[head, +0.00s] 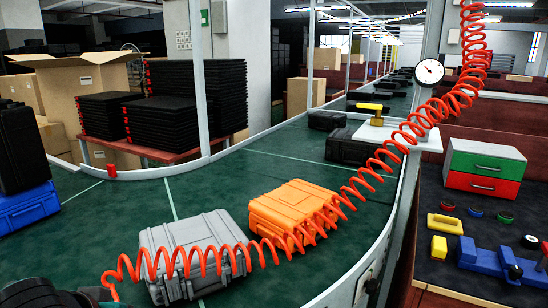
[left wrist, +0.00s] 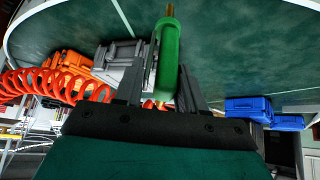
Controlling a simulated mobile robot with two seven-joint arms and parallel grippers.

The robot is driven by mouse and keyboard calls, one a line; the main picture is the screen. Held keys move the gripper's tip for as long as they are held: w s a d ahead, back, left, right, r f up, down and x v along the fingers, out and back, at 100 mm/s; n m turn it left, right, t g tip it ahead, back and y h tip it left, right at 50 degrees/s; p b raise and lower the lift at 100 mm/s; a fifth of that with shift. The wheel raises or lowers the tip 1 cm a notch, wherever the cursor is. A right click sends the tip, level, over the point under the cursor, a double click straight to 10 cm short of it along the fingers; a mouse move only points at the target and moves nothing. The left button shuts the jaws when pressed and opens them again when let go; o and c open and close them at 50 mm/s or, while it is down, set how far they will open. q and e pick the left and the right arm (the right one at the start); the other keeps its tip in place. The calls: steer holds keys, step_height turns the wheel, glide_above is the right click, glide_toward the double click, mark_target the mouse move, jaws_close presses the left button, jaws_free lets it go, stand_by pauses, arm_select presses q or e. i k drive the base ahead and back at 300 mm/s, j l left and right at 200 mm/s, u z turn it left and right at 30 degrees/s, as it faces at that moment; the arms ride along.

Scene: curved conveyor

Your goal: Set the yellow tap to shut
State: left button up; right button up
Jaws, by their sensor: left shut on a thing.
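The yellow tap (head: 371,106) has a flat yellow handle lying roughly sideways on a brass stem, above a white plate (head: 395,134) beside the conveyor's right edge. It is small, so its exact setting is hard to read. My left gripper's arm shows at the bottom left of the head view, far from the tap; its fingers are hidden there. In the left wrist view my left gripper (left wrist: 160,100) is shut on a green tool (left wrist: 167,55) with a brass tip. My right gripper is not in view.
A coiled orange hose (head: 345,200) hangs across the conveyor (head: 110,235) from upper right to lower left. A grey case (head: 190,255) and an orange case (head: 293,207) lie on the belt. A round gauge (head: 429,72) is near the tap. A bench (head: 440,260) stands right.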

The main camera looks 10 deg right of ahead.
mark_target(378, 108)
steer(key=l+u, duration=0.1)
steer(key=u, duration=1.1)
steer(key=k+l, duration=0.1)
steer(key=l, duration=0.7)
